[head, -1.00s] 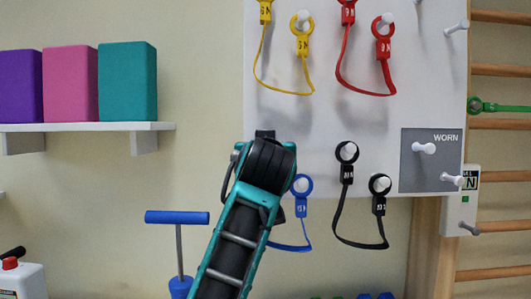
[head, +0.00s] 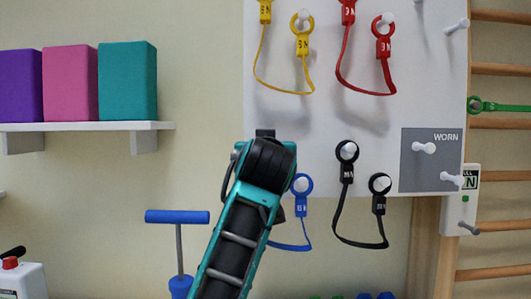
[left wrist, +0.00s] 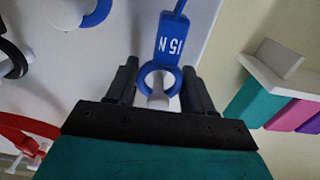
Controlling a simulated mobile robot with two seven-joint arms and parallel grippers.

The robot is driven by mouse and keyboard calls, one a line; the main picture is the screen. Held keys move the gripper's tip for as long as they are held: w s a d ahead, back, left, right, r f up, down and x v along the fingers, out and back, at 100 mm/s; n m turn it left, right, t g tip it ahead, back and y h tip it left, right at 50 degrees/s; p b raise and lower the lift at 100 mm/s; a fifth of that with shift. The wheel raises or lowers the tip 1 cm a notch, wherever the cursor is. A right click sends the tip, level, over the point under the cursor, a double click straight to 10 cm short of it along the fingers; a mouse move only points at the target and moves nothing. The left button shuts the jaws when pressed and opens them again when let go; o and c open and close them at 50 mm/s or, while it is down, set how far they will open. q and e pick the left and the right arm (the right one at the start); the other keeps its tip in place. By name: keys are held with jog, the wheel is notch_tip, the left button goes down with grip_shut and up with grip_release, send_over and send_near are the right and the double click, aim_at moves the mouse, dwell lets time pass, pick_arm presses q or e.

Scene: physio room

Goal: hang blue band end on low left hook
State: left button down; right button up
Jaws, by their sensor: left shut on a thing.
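The blue band (head: 293,247) hangs at the board's lower left. Its right end ring (head: 302,184) is on a white hook; that ring also shows in the left wrist view (left wrist: 97,12). The other blue end, marked 15 N (left wrist: 172,46), is in my left gripper (left wrist: 160,78), with a dark finger on each side of its ring. A white peg (left wrist: 157,101) shows at the ring's opening and lower edge; I cannot tell whether the ring is around it. In the head view my left arm hides this end and its hook. My right gripper is not in view.
Yellow (head: 284,91), red (head: 362,92) and black (head: 360,245) bands hang on the board (head: 300,125). A shelf (head: 90,127) with foam blocks is at the left. A blue-handled pump (head: 177,217) stands below it. Wall bars (head: 500,70) are at the right.

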pick_arm(q)
jog(key=shift+r, duration=0.25)
jog(key=shift+r+p, duration=0.3)
jog(key=shift+p, duration=0.05)
jog(key=shift+s, duration=0.1)
dwell(0.6)
jog(key=shift+s+f+b, duration=0.1)
jog(key=shift+s+b, duration=0.3)
jog(key=shift+s, duration=1.75)
jog(key=shift+s+b, duration=0.45)
jog(key=shift+s, duration=1.05)
